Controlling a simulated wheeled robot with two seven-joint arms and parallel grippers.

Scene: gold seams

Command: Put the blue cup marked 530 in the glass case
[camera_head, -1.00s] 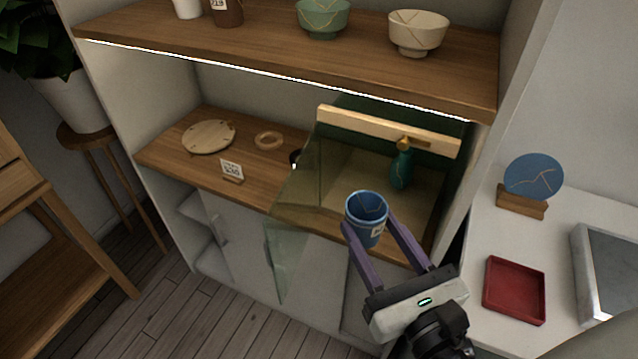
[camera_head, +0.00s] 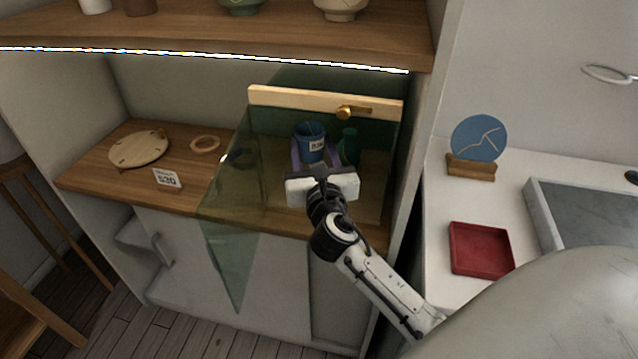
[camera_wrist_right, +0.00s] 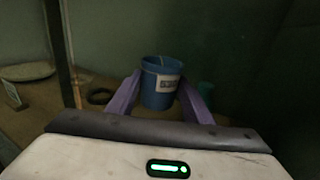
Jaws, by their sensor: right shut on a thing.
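The blue cup (camera_head: 310,137) with a pale label and a gold seam is inside the glass case (camera_head: 230,190). My right gripper (camera_head: 309,160) reaches in through the open front, its purple fingers shut on the cup's sides. In the right wrist view the cup (camera_wrist_right: 158,85) stands upright between the fingers (camera_wrist_right: 160,92); I cannot tell whether its base touches the case floor. The label's number is too small to read surely. My left gripper is out of view.
The case's wooden top rail (camera_head: 300,99) with a brass knob (camera_head: 346,112) is above the cup. A red tray (camera_head: 481,250) lies on the right counter.

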